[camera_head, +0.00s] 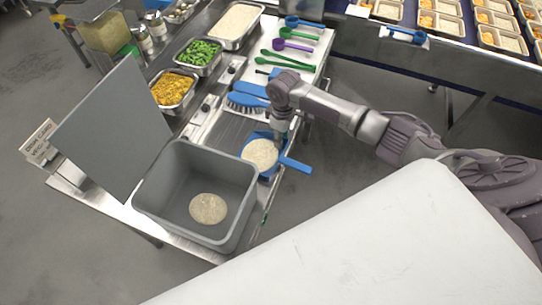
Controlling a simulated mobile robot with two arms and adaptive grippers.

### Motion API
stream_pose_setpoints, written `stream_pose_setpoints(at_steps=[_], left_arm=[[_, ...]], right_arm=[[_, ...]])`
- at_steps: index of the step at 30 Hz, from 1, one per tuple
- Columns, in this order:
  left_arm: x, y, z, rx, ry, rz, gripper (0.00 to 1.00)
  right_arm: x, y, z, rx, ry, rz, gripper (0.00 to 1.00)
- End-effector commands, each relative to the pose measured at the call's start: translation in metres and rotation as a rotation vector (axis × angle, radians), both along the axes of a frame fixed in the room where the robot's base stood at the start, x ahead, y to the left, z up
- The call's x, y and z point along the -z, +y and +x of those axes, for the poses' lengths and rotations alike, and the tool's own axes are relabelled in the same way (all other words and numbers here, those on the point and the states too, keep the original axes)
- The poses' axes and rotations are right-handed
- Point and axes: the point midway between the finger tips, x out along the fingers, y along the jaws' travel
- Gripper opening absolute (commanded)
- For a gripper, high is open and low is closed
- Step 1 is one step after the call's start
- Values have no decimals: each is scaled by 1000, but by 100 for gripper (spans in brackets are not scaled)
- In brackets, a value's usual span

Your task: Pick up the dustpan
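The blue dustpan (295,165) lies at the right edge of the steel counter, beside the grey bin. A heap of pale rice (260,153) is in its pan, and its handle points to the lower right. My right gripper (278,138) hangs just above the far side of the dustpan, pointing down. Its fingers are small and dark, so I cannot tell whether they are open or touch the pan. My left gripper is not in view.
The grey bin (238,185) holds a round patch of rice (208,208), with a grey panel (113,130) standing behind it. A blue brush (245,103) and colored scoops (292,45) lie farther back. Trays of corn (173,90) and green vegetables (199,52) line the left.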

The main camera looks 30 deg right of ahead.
Motion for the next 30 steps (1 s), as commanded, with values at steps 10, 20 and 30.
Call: stream_pose_setpoints(at_steps=[10,20,30], left_arm=[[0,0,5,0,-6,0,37],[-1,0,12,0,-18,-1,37],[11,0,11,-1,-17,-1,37]], right_arm=[[0,0,0,1,0,0,0],[-1,0,0,1,-1,1,0],[-51,0,1,0,-6,1,0]])
